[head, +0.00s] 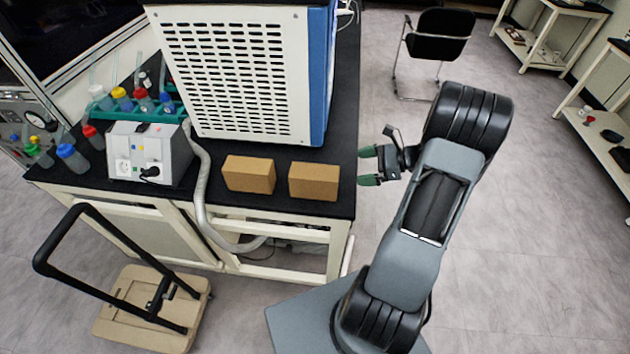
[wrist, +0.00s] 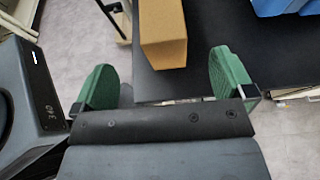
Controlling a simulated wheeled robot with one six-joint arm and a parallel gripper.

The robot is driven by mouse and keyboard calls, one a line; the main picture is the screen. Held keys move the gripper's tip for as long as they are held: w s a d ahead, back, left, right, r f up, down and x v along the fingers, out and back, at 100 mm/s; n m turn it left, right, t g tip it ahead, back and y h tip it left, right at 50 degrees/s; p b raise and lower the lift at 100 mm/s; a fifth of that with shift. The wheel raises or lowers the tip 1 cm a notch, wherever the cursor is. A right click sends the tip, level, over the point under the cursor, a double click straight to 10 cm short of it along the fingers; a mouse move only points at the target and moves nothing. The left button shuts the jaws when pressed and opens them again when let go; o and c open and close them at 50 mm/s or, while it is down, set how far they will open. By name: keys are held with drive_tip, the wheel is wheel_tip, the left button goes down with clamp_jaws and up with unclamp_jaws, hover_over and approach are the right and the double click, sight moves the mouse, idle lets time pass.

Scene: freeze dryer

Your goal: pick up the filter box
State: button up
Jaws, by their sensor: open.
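Two plain brown boxes sit side by side on the black bench top; I cannot tell from any label which is the filter box. The right box (head: 314,181) is near the bench's right corner, and the left box (head: 249,174) is a short gap away. My gripper (head: 369,165) is open and empty, just off the bench's right edge, with its green fingers facing the right box. In the wrist view one brown box (wrist: 163,35) lies ahead, between and beyond the open green fingers (wrist: 165,80), apart from them.
A large white and blue machine (head: 240,75) stands close behind the boxes. A grey power unit (head: 150,153) and a ribbed hose (head: 203,190) are left of them. A folding cart (head: 150,305) stands on the floor at front left.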

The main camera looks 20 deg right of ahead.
sight(326, 173)
drive_tip(key=p+x, duration=0.2)
drive_tip(key=x, duration=1)
drive_tip(key=shift+c, duration=0.5)
drive_tip(key=c, duration=1.5)
